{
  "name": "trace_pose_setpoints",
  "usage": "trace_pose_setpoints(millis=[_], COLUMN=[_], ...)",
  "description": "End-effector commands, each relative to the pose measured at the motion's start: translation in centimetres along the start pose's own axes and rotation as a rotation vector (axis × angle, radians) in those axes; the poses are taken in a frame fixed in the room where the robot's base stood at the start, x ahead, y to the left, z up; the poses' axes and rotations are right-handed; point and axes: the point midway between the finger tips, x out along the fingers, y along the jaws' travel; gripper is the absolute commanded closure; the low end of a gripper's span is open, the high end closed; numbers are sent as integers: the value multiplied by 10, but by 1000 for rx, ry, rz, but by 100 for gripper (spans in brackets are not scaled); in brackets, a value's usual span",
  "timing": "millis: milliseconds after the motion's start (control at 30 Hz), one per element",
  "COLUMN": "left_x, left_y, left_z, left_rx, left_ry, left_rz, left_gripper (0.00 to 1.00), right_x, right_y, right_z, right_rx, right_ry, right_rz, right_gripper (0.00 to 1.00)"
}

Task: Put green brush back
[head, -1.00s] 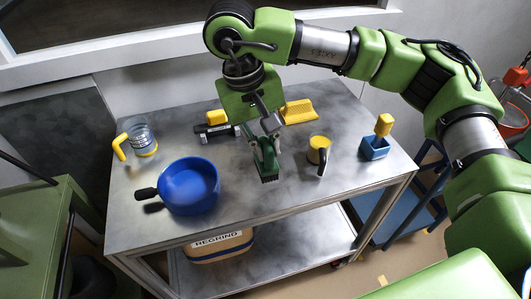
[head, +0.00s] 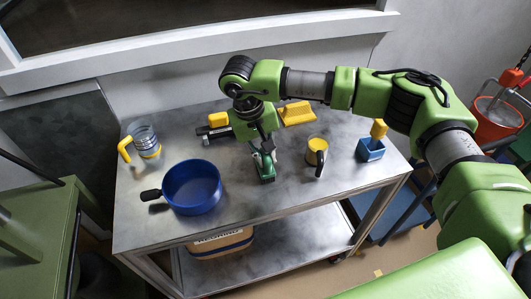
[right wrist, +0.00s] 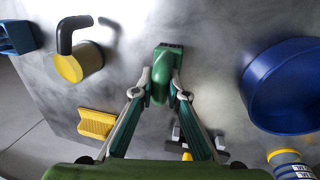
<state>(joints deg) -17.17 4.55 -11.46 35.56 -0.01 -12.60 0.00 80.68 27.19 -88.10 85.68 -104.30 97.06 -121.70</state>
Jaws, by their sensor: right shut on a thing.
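The green brush (right wrist: 163,75) is between the fingertips of my right gripper (right wrist: 163,95), which is shut on it. Its dark bristle end points away from the gripper in the right wrist view. In the head view the brush (head: 266,171) hangs low over the middle of the metal table; I cannot tell whether it touches the top. My right gripper (head: 264,152) points down there, partly hidden by its own wrist. My left gripper is not in view.
On the metal table (head: 240,213) a blue pan (head: 192,188) stands left and a clear jug with a yellow handle (head: 146,141) behind it. A yellow cup with a dark handle (head: 316,151) and a blue box with a yellow-topped tool (head: 370,150) stand right. The front is clear.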

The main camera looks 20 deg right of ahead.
Motion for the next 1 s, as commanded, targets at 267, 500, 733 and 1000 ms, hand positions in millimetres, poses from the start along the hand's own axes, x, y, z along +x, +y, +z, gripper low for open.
trace_pose_setpoints(millis=[267,500,733,1000], left_x=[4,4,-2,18], left_y=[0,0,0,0], left_z=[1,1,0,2], left_rx=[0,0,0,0], left_ry=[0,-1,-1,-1], left_rz=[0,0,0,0], left_gripper=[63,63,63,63], right_x=[3,3,-3,-50], right_y=[-1,-1,0,-2], right_z=[0,0,0,-1], right_rx=[0,0,0,-1], right_ry=[0,-1,-1,5], right_rz=[0,0,0,-2], right_gripper=[76,70,70,70])
